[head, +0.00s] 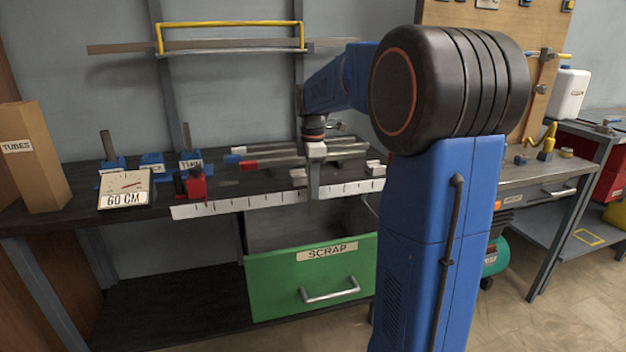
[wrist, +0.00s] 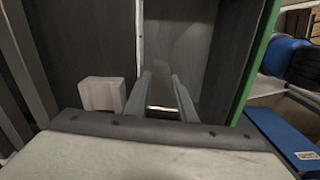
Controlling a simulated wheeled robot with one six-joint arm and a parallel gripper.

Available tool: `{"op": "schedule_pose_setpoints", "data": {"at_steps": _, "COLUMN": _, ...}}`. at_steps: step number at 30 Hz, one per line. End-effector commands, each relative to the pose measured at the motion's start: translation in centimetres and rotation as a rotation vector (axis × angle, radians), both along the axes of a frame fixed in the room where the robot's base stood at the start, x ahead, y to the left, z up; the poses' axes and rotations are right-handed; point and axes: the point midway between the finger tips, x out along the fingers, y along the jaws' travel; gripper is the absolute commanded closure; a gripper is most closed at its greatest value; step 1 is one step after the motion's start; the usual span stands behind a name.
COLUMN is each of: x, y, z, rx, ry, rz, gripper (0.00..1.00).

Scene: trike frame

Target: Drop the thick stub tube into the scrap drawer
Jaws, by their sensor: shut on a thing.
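My gripper (head: 314,186) points straight down at the front edge of the bench, above the open scrap drawer (head: 312,282). In the wrist view, its two fingers (wrist: 162,98) are shut on a small pale, shiny piece between them, which seems to be the end of the thick stub tube (wrist: 162,108). Most of the tube is hidden by the gripper. The scrap drawer has a green front with a SCRAP label and a bar handle. Its grey inside shows below the fingers in the wrist view (wrist: 180,45), and I see nothing lying in the visible part.
The bench (head: 130,215) carries a white ruler strip (head: 250,200) along its front edge, a red clamp (head: 195,186), a 60 CM gauge (head: 125,190) and blue holders (head: 152,162). Long tubes (head: 270,160) lie behind my gripper. A TUBES box (head: 32,160) stands left.

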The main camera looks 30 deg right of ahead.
Motion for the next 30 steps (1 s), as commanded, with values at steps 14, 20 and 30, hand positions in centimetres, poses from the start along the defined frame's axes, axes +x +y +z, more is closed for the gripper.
{"op": "schedule_pose_setpoints", "data": {"at_steps": 14, "x": 0.0, "y": 0.0, "z": -4.0, "rx": 0.000, "ry": 0.001, "rz": 0.000, "gripper": 1.00}}
{"op": "schedule_pose_setpoints", "data": {"at_steps": 20, "x": 0.0, "y": 0.0, "z": -4.2, "rx": 0.000, "ry": 0.000, "rz": 0.000, "gripper": 1.00}}
{"op": "schedule_pose_setpoints", "data": {"at_steps": 30, "x": 0.1, "y": 0.0, "z": -4.2, "rx": 0.000, "ry": -0.001, "rz": -0.001, "gripper": 0.55}}
